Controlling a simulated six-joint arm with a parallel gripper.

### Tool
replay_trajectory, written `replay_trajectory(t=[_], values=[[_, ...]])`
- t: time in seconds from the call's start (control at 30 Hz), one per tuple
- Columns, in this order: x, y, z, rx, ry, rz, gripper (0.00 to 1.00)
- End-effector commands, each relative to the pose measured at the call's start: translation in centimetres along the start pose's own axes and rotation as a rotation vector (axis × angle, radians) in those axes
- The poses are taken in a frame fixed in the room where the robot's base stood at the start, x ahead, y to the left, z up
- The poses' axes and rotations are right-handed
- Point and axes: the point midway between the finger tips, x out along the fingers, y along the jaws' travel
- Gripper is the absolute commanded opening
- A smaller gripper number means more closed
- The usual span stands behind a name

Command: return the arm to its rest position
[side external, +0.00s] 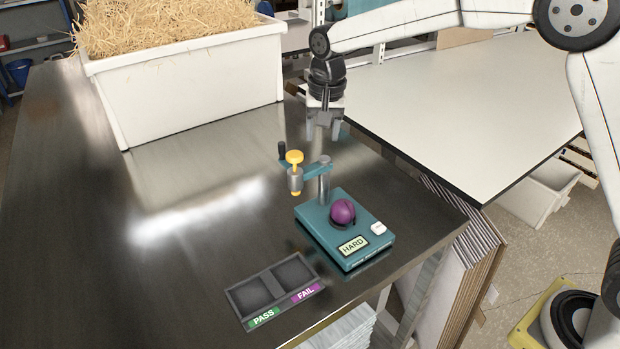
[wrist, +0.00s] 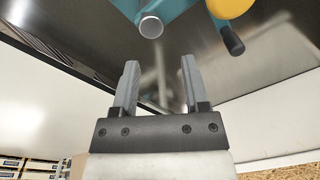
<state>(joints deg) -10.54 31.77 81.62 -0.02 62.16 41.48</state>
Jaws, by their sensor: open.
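My gripper (side external: 323,132) hangs pointing down above the far part of the dark metal table, behind the teal tester. It is open with nothing between its fingers, and the two apart fingers also show in the wrist view (wrist: 158,85). The teal tester (side external: 347,258) has a post and a swung-out arm with a yellow knob (side external: 294,157). A purple ball (side external: 342,212) sits on the tester, whose display reads HARD. In the wrist view the post's round top (wrist: 151,27) and the yellow knob (wrist: 230,7) show near the top edge.
A dark tray (side external: 273,285) with PASS and FAIL compartments lies in front; both look empty. A white bin (side external: 190,85) full of straw stands at the back left. A white-topped table (side external: 470,110) is at the right. The dark table's left side is clear.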

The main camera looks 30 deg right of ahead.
Motion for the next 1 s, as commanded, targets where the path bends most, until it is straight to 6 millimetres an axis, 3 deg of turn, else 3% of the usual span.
replay_trajectory(t=[0.47, 1.0], values=[[2.8, 8.3, 4.4, -0.211, 0.055, -0.026, 0.58], [6.2, 18.0, 12.7, -0.455, 0.128, -0.032, 0.58]])
